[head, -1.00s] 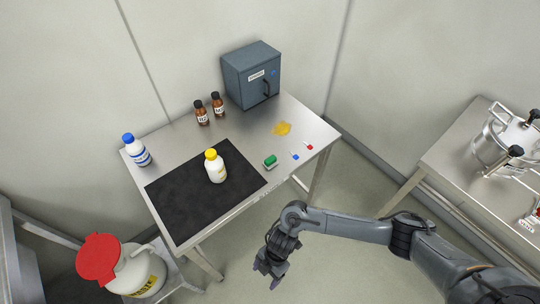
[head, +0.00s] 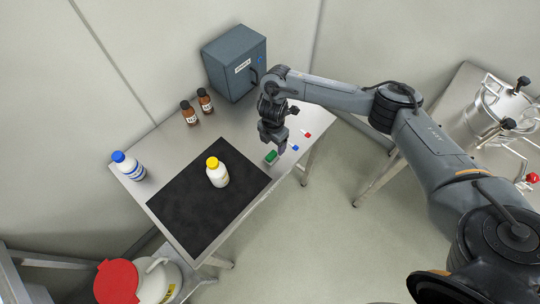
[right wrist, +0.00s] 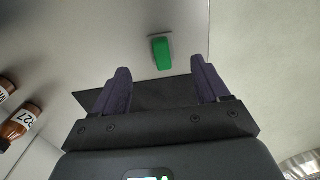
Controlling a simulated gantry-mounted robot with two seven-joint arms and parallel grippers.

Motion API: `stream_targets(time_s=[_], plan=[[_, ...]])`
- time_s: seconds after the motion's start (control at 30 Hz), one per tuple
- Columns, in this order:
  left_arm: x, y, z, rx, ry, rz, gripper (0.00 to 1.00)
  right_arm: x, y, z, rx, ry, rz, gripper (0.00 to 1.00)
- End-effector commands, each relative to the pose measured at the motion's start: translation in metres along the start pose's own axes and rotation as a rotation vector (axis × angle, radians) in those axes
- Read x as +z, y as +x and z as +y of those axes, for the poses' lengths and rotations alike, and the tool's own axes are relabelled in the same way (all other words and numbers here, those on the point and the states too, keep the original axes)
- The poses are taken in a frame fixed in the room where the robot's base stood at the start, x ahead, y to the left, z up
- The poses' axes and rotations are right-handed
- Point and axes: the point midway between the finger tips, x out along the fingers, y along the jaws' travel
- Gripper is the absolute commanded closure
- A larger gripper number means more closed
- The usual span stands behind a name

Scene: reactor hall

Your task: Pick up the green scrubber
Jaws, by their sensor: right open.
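The green scrubber (head: 270,156) lies on the steel table near its front right edge, just right of the black mat. In the right wrist view the scrubber (right wrist: 161,53) has a green top and a pale edge, and lies ahead of and between the open fingers. My right gripper (head: 274,146) is open and empty, above the table close to the scrubber. Its two fingers (right wrist: 160,88) are spread wide in the right wrist view. My left gripper does not show.
The black mat (head: 190,215) bears a white bottle with a yellow cap (head: 217,172). A blue-capped bottle (head: 128,166), brown bottles (head: 189,113) and a grey box (head: 232,62) stand farther back. Small blue (head: 295,148) and red (head: 307,134) items lie right of the scrubber.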

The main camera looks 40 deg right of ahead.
Motion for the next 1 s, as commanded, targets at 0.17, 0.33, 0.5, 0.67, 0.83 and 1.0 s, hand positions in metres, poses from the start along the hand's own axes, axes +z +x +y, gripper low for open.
stream_targets(time_s=[0.17, 0.33, 0.5, 0.67, 0.83, 1.0], plan=[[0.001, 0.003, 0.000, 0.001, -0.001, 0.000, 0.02, -0.001, 0.022, 0.000, -0.001, 0.000, 0.001, 0.26], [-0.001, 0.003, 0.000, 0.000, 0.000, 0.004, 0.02, 0.000, 0.032, -0.001, -0.001, -0.002, 0.000, 0.26], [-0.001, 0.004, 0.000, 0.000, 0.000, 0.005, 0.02, 0.003, 0.054, -0.004, -0.003, -0.001, 0.000, 0.26], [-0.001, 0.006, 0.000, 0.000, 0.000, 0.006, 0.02, 0.003, 0.071, -0.003, -0.002, -0.001, 0.002, 0.26], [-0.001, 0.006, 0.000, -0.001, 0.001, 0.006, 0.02, 0.003, 0.077, -0.003, 0.000, -0.002, 0.001, 0.26], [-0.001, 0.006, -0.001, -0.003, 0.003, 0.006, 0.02, 0.003, 0.076, -0.003, 0.000, -0.002, 0.001, 0.26]])
